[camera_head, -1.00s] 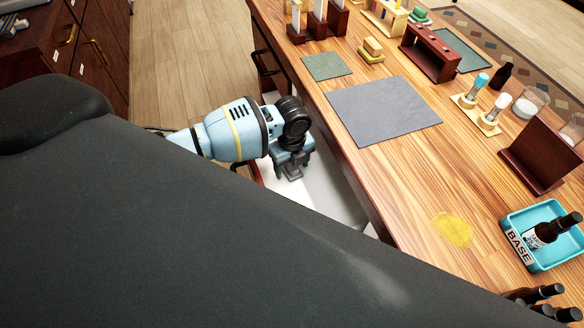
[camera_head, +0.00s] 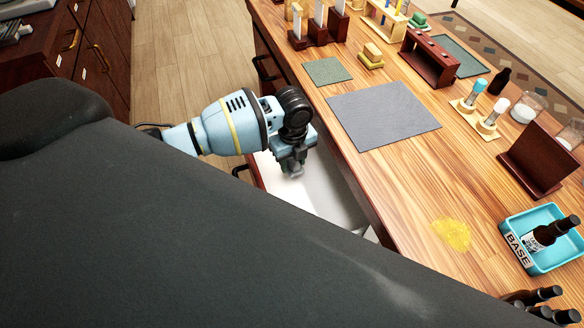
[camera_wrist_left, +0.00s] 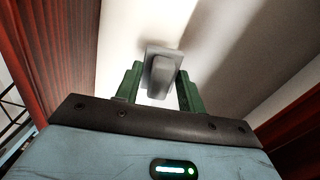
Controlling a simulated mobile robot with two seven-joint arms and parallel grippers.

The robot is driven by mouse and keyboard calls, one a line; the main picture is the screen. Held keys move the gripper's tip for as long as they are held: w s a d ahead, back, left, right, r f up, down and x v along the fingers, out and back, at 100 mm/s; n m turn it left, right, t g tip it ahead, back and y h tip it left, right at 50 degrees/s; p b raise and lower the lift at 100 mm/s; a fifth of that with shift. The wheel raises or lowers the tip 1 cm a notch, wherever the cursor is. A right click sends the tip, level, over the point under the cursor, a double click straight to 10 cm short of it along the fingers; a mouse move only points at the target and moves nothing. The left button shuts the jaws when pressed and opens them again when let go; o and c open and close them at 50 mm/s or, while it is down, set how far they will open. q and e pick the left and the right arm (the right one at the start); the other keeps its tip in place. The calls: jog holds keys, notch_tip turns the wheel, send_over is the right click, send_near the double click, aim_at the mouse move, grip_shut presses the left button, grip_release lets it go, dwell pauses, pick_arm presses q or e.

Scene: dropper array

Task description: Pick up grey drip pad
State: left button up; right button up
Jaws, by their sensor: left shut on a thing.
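The grey drip pad (camera_wrist_left: 160,72) shows in the left wrist view as a small grey square plate with a raised grip. It is between the two green fingers of my left gripper (camera_wrist_left: 160,88), which is shut on it. A shadow falls on the white drawer floor behind it. In the head view my left gripper (camera_head: 292,168) is inside the open drawer (camera_head: 325,192) at the table's edge, and the pad is mostly hidden by the fingers. My right gripper is not in view.
The wooden table (camera_head: 400,185) is right of the drawer. It bears a large grey mat (camera_head: 383,113), a small green mat (camera_head: 327,70), a yellow spill (camera_head: 453,235), a blue tray (camera_head: 518,217) with a bottle, and racks along the back. The drawer walls stand close around my gripper.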

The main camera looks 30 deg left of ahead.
aim_at(293, 161)
pick_arm(q)
notch_tip(293, 161, up, 14)
jog(key=shift+p, duration=0.45)
jog(key=o, duration=0.3)
jog(key=shift+c, duration=1.1)
